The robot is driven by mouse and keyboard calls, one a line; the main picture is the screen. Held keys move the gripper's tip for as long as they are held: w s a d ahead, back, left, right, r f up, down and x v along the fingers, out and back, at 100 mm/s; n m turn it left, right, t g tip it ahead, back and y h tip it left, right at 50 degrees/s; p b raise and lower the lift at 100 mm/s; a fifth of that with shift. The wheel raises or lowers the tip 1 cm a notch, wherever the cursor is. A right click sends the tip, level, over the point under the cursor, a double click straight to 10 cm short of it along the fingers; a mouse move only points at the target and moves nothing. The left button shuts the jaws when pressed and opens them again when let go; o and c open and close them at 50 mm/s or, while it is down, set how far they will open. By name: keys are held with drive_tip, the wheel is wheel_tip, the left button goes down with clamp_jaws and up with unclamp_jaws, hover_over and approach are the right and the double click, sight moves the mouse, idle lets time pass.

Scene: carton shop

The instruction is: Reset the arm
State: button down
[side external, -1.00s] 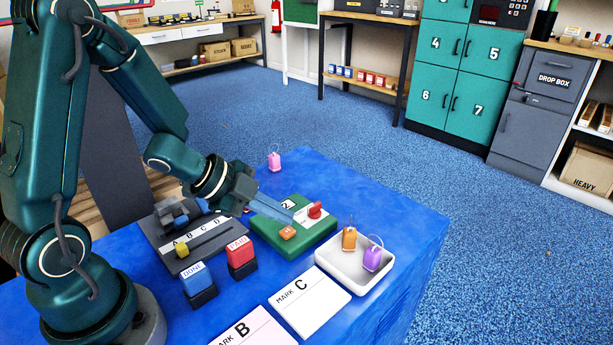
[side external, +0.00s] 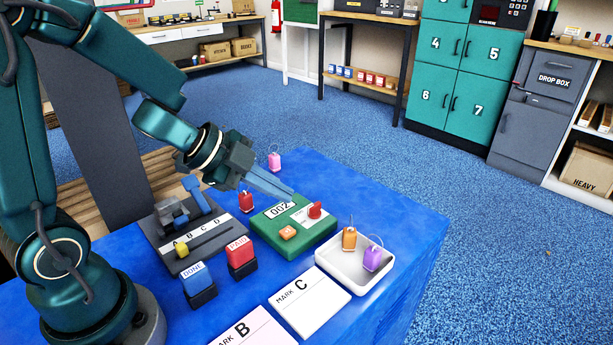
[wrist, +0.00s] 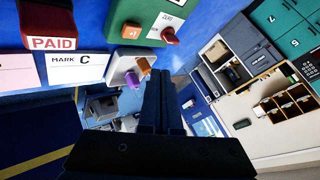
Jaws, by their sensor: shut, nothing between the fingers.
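My gripper (side external: 270,182) is shut and empty, held above the back of the blue table. It points right and slightly down, above and behind the green counter box (side external: 270,232). The box has a display reading 002, an orange button (side external: 288,232) and a red knob (side external: 315,210). In the wrist view my gripper's dark closed fingers (wrist: 163,100) fill the middle. The green box (wrist: 125,22) is at the top of that view, clear of the fingers.
A grey device (side external: 164,257) lettered A B C D stands on the left. DONE (side external: 195,275) and PAID (side external: 241,252) stamps stand in front. A white tray (side external: 346,288) holds orange and purple tags. A red tag (side external: 246,201) and a pink tag (side external: 274,160) stand behind. Cards B and C lie in front.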

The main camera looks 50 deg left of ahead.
idle(0.4)
drive_tip(key=shift+d+r, duration=0.15)
wheel_tip(320, 180, up, 12)
drive_tip(key=a+r+n+t+y, duration=0.1)
drive_tip(key=a+n+t+y, duration=0.2)
drive_tip(key=n+t+y, duration=0.4)
drive_tip(key=s+d+f+n+g+h, duration=0.1)
drive_tip(key=s+d+f+n+g, duration=0.1)
drive_tip(key=s, duration=0.5)
drive_tip(key=s+d+f+n+g+h, duration=0.2)
drive_tip(key=s+d+f+n+g, duration=0.1)
drive_tip(key=s+f+n+g, duration=0.2)
drive_tip(key=s+g, duration=0.2)
drive_tip(key=shift+s+d+f+g, duration=0.2)
drive_tip(key=shift+f+g, duration=0.15)
drive_tip(key=shift+g, duration=0.05)
